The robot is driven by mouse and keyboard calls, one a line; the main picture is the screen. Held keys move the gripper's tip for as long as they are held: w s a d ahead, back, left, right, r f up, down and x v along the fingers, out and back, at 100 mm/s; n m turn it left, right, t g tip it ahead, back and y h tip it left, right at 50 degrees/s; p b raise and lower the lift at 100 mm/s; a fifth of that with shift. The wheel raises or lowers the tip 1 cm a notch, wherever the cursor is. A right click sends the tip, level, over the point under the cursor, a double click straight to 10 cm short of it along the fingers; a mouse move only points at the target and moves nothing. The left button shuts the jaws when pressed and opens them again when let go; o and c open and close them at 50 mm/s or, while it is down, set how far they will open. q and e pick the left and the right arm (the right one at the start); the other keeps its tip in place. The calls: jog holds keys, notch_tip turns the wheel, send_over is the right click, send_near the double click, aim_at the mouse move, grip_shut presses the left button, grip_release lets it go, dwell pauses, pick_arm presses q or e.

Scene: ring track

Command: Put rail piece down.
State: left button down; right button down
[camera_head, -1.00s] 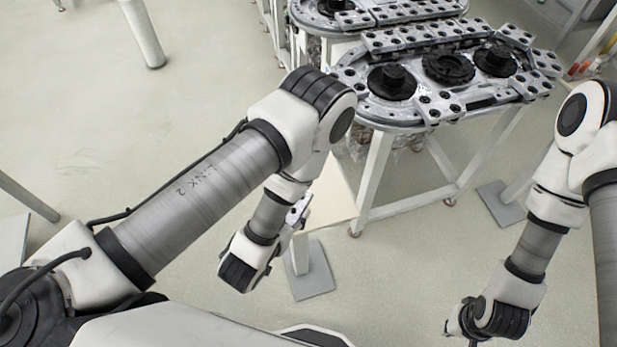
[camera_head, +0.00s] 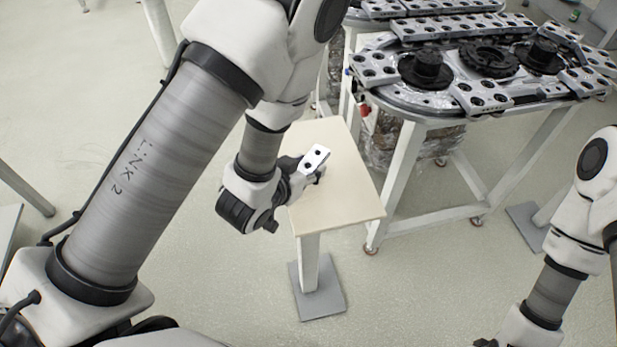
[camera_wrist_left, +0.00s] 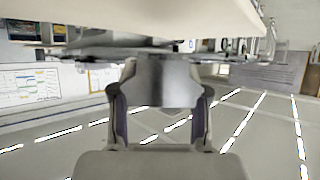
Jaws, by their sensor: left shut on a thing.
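The rail piece (camera_head: 316,158) is a small silver block with dark holes. My left gripper (camera_head: 302,175) is shut on it, over the left part of the small beige table (camera_head: 345,195). Whether the piece touches the tabletop I cannot tell. In the left wrist view, the grey piece (camera_wrist_left: 166,82) sits between the two fingers, with the pale table surface (camera_wrist_left: 150,14) along the top of the picture. Only a dark bit of my right gripper (camera_head: 485,343) shows at the bottom edge of the head view, so its jaws cannot be made out.
The ring track (camera_head: 440,100) stands on a white-framed table at the upper right, with several rail pieces and black round parts on it. A second track table is behind it. The beige table's right and front parts are bare. Open floor lies at left.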

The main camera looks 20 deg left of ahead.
aim_at(309, 160)
pick_arm(q)
jog(key=w, duration=0.2)
jog(key=w+a+p, duration=0.1)
jog(key=w, duration=0.1)
jog(key=shift+w+a, duration=0.1)
jog(key=shift+w, duration=0.05)
notch_tip(309, 160, down, 3)
jog(key=shift+w+f, duration=0.25)
jog(key=shift+f, duration=0.1)
jog(key=shift+f, duration=0.1)
jog(key=c, duration=0.6)
grip_release()
